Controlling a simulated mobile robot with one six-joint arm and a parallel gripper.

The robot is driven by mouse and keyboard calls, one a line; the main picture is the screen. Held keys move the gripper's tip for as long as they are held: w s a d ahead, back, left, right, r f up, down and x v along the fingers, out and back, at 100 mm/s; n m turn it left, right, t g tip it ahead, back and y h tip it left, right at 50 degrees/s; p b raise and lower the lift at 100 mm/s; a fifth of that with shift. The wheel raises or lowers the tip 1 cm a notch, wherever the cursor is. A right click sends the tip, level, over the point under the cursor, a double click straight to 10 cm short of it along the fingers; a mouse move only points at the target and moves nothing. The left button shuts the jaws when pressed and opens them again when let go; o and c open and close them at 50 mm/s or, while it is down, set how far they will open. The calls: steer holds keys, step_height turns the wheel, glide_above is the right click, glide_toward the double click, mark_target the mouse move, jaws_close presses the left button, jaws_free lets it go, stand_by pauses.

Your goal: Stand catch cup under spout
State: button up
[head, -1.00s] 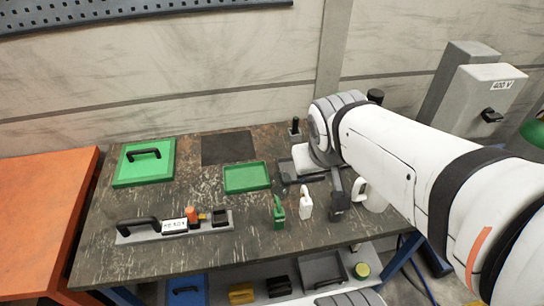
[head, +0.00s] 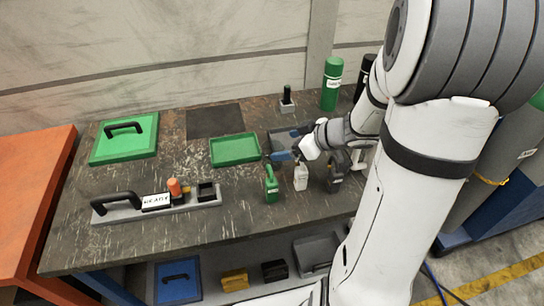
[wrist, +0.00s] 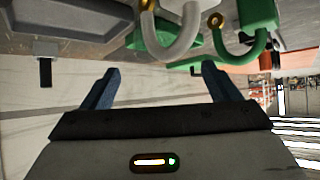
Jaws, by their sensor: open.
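My gripper (head: 282,156) is open, with blue fingers, behind the small jugs. The wrist view shows nothing between its fingers (wrist: 160,70). A green jug (head: 271,190), a white jug (head: 300,178) and a dark grey jug (head: 334,180) stand upright in a row on the bench. Hooked handles of a green vessel (wrist: 258,15) and a pale one (wrist: 178,8) show just beyond the fingers in the wrist view. A grey fixture marked READY has an orange knob (head: 174,187), a small yellow part (head: 186,190) and a dark square holder (head: 206,191). I cannot tell which is the catch cup or the spout.
A green tray (head: 235,150) and a green lidded panel (head: 124,138) lie on the bench (head: 200,240). A grey tray (head: 280,140) is partly hidden by my gripper. A green cylinder (head: 331,84) stands at the back right. The bench's front middle is clear.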

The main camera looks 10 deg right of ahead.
mark_target(264, 150)
steer(key=b+x, duration=0.2)
steer(key=x, duration=0.5)
steer(key=shift+f, duration=0.25)
steer(key=shift+d, duration=0.1)
steer(key=shift+c, duration=0.3)
steer(key=c, duration=1.1)
